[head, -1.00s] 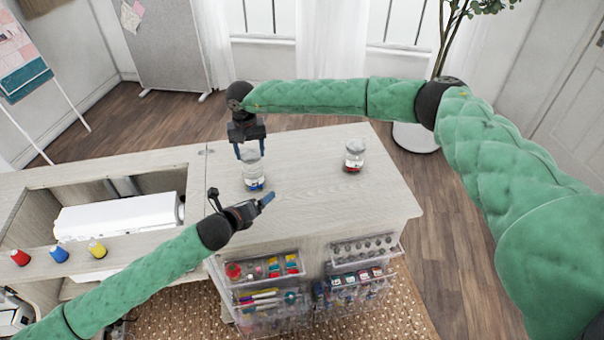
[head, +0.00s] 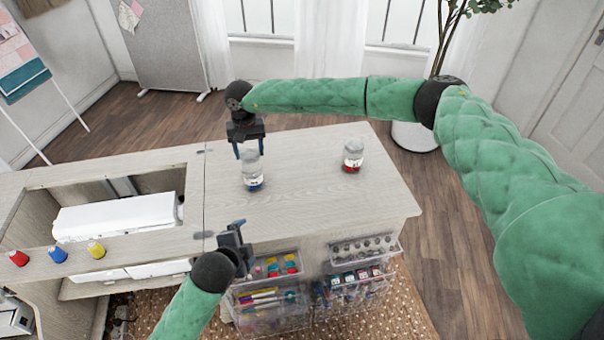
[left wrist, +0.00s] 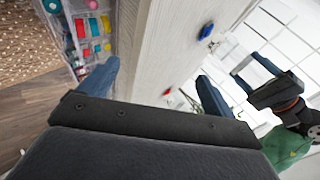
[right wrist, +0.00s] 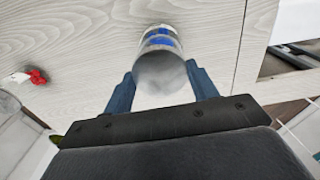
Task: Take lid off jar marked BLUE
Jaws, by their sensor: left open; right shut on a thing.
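The clear jar with the blue mark (head: 252,176) stands upright on the cabinet top, left of the middle. My right gripper (head: 250,151) is above it, its fingers closed around the jar's top end. The right wrist view shows the grey round top of this jar (right wrist: 160,75) between the fingers of my right gripper (right wrist: 162,88). I cannot tell whether the fingers grip the lid or the glass. My left gripper (head: 232,230) is open and empty by the cabinet's front edge, apart from the jar. Its open fingers (left wrist: 157,90) also show in the left wrist view.
A second clear jar with a red mark (head: 352,157) stands to the right on the cabinet top (head: 310,200). Clear drawers of supplies (head: 270,312) hang at the front. Red, blue and yellow spools (head: 58,254) stand at left, beside an open well.

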